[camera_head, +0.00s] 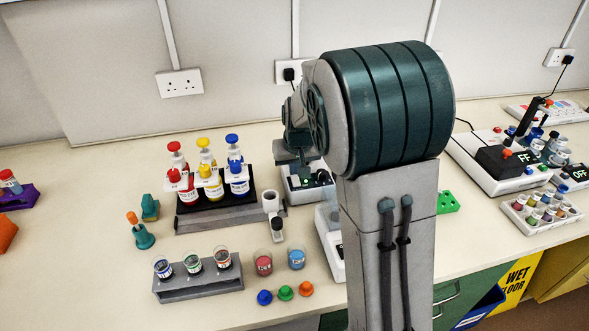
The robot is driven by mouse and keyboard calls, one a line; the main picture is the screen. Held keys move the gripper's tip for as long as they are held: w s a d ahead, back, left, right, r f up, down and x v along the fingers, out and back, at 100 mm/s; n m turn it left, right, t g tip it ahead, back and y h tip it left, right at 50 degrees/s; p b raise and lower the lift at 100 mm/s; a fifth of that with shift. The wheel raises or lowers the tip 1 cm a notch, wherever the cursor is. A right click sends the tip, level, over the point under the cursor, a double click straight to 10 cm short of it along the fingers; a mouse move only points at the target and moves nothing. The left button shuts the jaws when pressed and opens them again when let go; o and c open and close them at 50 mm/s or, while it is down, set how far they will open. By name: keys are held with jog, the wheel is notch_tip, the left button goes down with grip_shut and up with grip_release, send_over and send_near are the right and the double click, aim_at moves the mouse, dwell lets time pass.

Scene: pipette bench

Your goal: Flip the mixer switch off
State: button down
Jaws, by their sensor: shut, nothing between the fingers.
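A white boxy device (296,194) with a dark front panel stands on the bench, partly hidden by my arm; it may be the mixer. My gripper (303,170) hangs just over it, shut and empty, with its fingertips partly hidden. I cannot tell whether it touches the device. A switch cannot be made out there. At the right, another white device (471,173) carries a dark block with an orange knob. Partly hidden lettering ending in "FF" shows on it, and a dark "OFF" display (578,174) is beside it.
A rack of red, yellow and blue bottles (205,213) stands left of my gripper, with a small white cup (270,201) between. A vial rack (198,286), two beakers and coloured caps are nearer. A vial tray (540,232) is right.

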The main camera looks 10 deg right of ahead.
jog(key=shift+x, duration=0.85)
jog(key=shift+s+f, duration=0.1)
jog(key=shift+s, duration=0.1)
jog(key=shift+w+f+b, duration=0.1)
jog(key=shift+f+b, duration=0.15)
jog(key=shift+b, duration=0.15)
jog(key=shift+r, duration=0.15)
jog(key=shift+s, duration=0.95)
